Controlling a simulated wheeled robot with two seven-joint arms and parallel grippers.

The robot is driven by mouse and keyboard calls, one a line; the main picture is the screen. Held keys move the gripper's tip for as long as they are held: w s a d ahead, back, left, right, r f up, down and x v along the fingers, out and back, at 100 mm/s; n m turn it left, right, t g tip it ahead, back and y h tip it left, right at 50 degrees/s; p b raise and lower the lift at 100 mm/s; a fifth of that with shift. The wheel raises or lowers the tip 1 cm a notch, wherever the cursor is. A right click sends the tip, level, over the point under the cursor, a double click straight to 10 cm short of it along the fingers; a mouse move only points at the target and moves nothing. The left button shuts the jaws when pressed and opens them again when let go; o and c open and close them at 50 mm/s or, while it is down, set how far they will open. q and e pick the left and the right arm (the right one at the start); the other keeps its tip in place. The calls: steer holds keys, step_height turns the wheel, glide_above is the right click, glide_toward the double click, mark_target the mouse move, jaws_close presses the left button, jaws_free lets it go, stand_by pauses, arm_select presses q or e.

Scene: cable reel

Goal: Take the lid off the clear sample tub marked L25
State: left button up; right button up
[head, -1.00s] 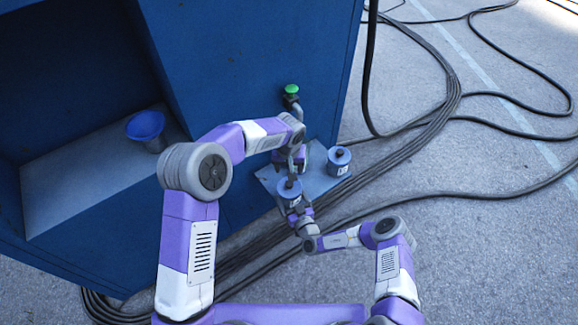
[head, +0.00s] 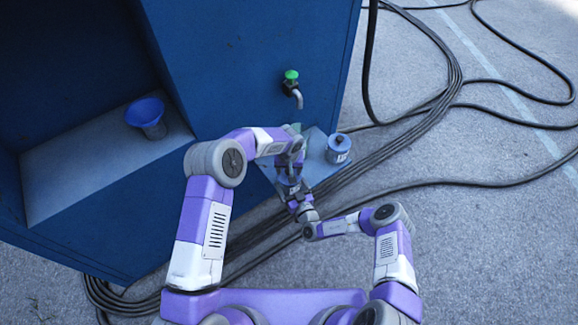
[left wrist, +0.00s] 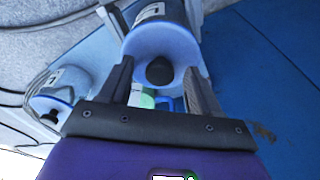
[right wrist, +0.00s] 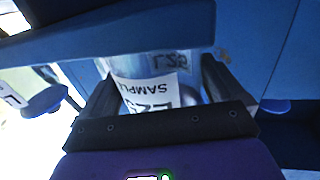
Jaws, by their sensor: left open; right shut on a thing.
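The clear sample tub marked L25 (right wrist: 150,80) shows its "SAMPLE L25" label in the right wrist view, upside down. My right gripper (right wrist: 160,95) is shut on its body, one finger on each side. The tub's blue lid (left wrist: 178,44) with a dark knob (left wrist: 159,71) is on it in the left wrist view. My left gripper (left wrist: 158,84) is open over the lid, its fingers on either side of the knob. In the head view my left gripper (head: 290,168) partly hides the tub (head: 289,188).
A second blue-lidded tub (head: 338,149) stands on the blue shelf (head: 318,172). A green-handled tap (head: 291,78) juts from the blue cabinet above it. A blue funnel-shaped vessel (head: 147,116) stands in the cabinet's recess. Black cables (head: 420,115) lie on the ground.

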arm_select(q)
jaws_close()
stand_by(0.3)
steer(key=shift+r, duration=0.2)
stand_by(0.5)
steer(key=shift+r, duration=0.95)
steer(key=shift+r, duration=2)
arm_select(e)
steer(key=o, duration=1.1)
